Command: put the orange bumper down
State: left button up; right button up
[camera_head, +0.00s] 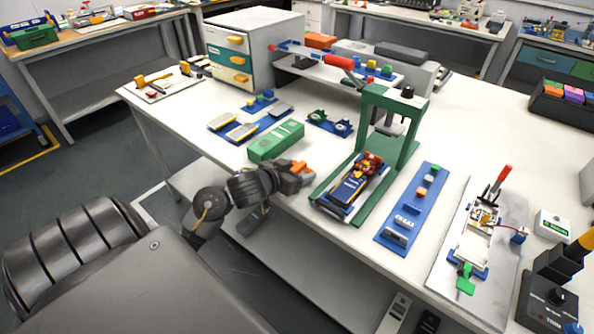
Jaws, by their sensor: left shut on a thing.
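The orange bumper (299,167) is a small orange piece at the tip of my left gripper (301,172). My left gripper is shut on it and holds it over the front edge of the white table, just right of the green box. Part of the bumper is hidden by the fingers. I cannot tell whether it touches the table. My right gripper does not show.
A green box (276,141) lies just behind my left gripper. A green press frame (352,160) with a small blue car-like assembly (355,185) stands to the right. A blue strip (412,208) with small blocks lies farther right. A drawer cabinet (245,50) stands behind.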

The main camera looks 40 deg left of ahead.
pick_arm(q)
jog(key=shift+f, duration=0.15)
jog(key=o, duration=0.8)
jog(key=shift+o, duration=0.7)
jog(key=shift+r, duration=0.25)
jog(key=p+v, duration=0.3)
jog(key=v, duration=0.9)
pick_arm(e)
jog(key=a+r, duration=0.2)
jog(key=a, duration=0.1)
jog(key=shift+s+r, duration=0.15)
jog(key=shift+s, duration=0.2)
